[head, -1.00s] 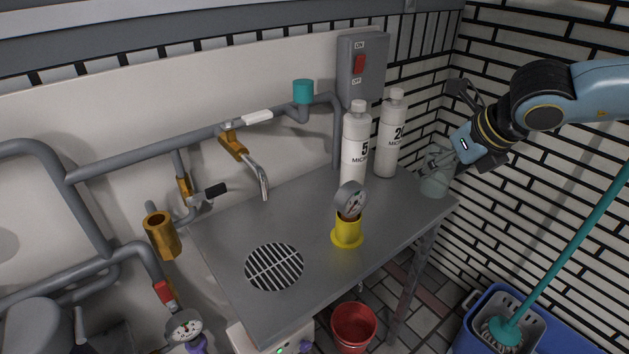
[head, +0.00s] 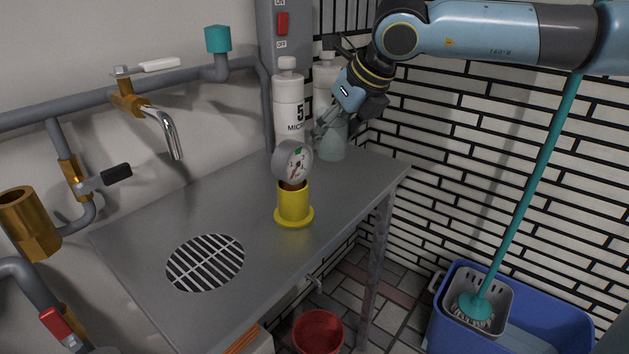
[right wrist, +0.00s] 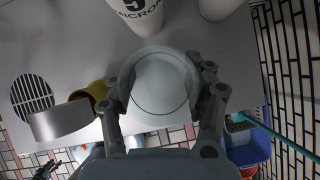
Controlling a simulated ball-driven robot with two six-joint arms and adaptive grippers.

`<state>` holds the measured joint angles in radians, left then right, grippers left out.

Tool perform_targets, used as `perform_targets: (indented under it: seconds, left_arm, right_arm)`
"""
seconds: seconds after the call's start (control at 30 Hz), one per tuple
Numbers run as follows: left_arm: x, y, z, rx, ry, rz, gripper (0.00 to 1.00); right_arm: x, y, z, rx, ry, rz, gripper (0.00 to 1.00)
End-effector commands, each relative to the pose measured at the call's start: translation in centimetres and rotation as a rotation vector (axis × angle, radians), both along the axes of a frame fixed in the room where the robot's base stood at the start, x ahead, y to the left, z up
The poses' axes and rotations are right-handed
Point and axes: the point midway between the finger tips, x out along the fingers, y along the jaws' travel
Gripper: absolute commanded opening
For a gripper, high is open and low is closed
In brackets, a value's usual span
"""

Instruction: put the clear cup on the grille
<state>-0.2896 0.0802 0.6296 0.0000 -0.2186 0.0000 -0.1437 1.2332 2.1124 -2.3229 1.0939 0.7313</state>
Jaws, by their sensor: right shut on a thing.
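The clear cup (head: 332,143) is pale and see-through. In the head view it is upright at the table's back right, in front of the right-hand bottle. My right gripper (head: 326,128) is shut on it, with a finger on each side; the right wrist view shows the cup (right wrist: 159,82) from above between the fingers. I cannot tell whether its base touches the table. The grille (head: 205,262) is a round slotted plate in the table's front left part, with nothing on it; it also shows in the right wrist view (right wrist: 32,95).
A gauge (head: 293,162) on a yellow flanged base (head: 294,205) stands between cup and grille. White bottles (head: 289,105) stand behind the cup. A tap (head: 165,130) and pipes line the wall. The grey tabletop (head: 235,205) is otherwise clear around the grille.

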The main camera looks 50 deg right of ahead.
Motion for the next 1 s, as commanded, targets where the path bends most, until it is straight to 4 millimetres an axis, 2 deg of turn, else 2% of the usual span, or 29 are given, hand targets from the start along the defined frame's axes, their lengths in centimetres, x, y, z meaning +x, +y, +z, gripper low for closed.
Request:
perform_targets:
  seconds: [0.03, 0.07, 0.23, 0.4, 0.6, 0.7, 1.0]
  left_arm:
    - [-0.6, 0.0, -1.7, 0.000, 0.011, 0.000, 0.40]
    - [-0.9, 0.0, -2.2, -0.001, 0.015, 0.000, 0.40]
    - [-2.0, -0.1, -2.6, -0.001, 0.031, 0.001, 0.40]
    - [-2.7, 0.0, -2.9, -0.001, 0.043, 0.001, 0.40]
    - [-3.0, 0.0, -3.6, -0.001, 0.049, 0.002, 0.40]
    - [-2.7, 0.0, -3.7, -0.001, 0.047, 0.001, 0.40]
    - [-1.9, 0.2, -3.7, 0.002, 0.036, 0.000, 0.40]
  right_arm:
    - [0.8, 0.5, -1.2, 0.011, -0.004, 0.000, 0.35]
    - [1.2, 0.7, -1.4, 0.013, -0.003, 0.004, 0.35]
    - [2.6, 0.9, -1.7, 0.006, -0.003, 0.001, 0.35]
    - [3.0, 1.1, -2.1, 0.004, 0.001, 0.005, 0.35]
    - [2.9, 1.1, -5.1, 0.005, 0.006, 0.003, 0.35]
    - [3.0, 1.1, -5.9, 0.004, 0.003, 0.004, 0.35]
    - [3.0, 1.1, -6.1, 0.002, 0.002, 0.005, 0.35]
